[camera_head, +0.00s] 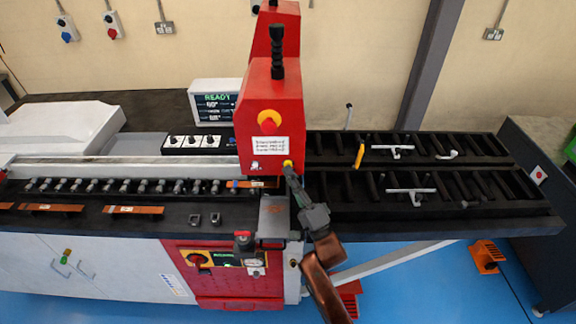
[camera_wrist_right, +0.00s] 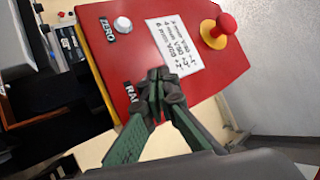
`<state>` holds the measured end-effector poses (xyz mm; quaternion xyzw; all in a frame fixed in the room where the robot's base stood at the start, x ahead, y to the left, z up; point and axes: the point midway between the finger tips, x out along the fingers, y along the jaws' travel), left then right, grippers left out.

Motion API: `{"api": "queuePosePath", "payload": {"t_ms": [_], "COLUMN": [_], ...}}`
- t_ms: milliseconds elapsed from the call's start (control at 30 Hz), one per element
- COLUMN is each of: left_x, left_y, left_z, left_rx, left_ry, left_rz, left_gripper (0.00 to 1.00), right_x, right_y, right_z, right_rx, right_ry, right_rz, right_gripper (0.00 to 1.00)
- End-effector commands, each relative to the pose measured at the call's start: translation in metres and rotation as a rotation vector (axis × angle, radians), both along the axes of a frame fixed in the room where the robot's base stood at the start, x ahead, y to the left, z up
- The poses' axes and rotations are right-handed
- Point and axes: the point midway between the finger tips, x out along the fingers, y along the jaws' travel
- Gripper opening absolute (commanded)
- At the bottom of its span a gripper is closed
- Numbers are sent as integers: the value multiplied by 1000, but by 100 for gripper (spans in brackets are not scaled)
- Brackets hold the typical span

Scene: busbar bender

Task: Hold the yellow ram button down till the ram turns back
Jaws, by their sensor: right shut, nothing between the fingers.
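The yellow ram button (camera_head: 287,163) sits low on the right of the red bender head's front panel (camera_head: 257,98). My right gripper (camera_head: 289,173) is shut and empty, with its tips right at the button; I cannot tell from this whether the button is pressed in. In the right wrist view the shut fingertips (camera_wrist_right: 160,84) are against or just before the red panel (camera_wrist_right: 140,55), beside a partly covered label starting "RA", and the button is hidden behind them. My left gripper is not in view.
A screen (camera_head: 216,100) reads READY. A red emergency knob on a yellow base (camera_wrist_right: 221,30) and a white ZERO button (camera_wrist_right: 123,25) are on the same panel. Copper bars (camera_head: 133,210) lie on the bench to the left. Slotted racks (camera_head: 420,185) stand right.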

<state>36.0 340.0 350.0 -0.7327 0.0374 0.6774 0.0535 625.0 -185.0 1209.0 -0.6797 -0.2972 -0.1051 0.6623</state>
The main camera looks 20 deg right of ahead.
Motion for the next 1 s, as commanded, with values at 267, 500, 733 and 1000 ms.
{"api": "queuePosePath", "payload": {"t_ms": [267,500,733,1000], "left_x": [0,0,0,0], "left_y": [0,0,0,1], "left_z": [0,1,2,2], "left_rx": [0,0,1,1], "left_ry": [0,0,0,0], "left_rz": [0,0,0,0], "left_gripper": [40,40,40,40], "right_x": [1,4,6,9], "right_y": [0,-1,-2,-3], "right_z": [0,0,0,0], "right_rx": [0,-1,-1,0], "right_ry": [0,0,0,0], "right_rz": [0,-1,-1,0], "right_gripper": [0,0,0,0]}}
